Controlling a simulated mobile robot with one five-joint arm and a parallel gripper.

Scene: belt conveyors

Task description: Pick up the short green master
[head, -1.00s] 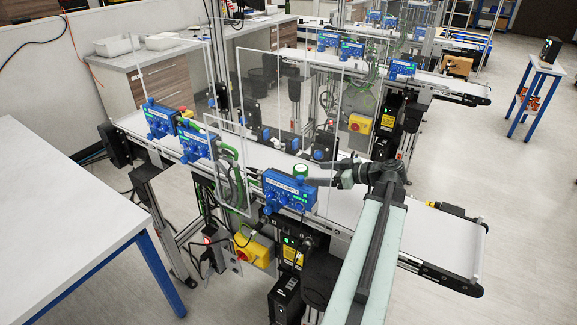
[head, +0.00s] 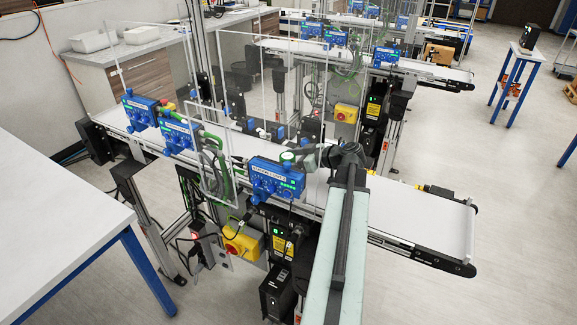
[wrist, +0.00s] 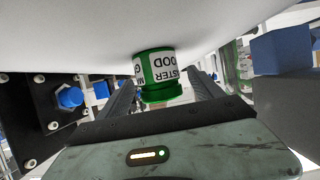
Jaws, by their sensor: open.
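The short green master (head: 288,157) is a small green cylinder with a pale top. It stands on the white belt just behind a blue control box. In the wrist view the green master (wrist: 159,74) carries a white label with black letters and sits against the white belt surface, which fills the top of the picture. My gripper (head: 302,157) is low over the belt, at the right side of the master. In the wrist view my gripper (wrist: 161,84) is open, with one dark finger on each side of the master. Finger contact cannot be told.
The blue control box (head: 275,179) stands on the belt's near edge, close to the gripper. A clear guard panel (head: 215,170) stands to the left. The belt (head: 420,215) is bare to the right. A white table (head: 50,220) is at the left.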

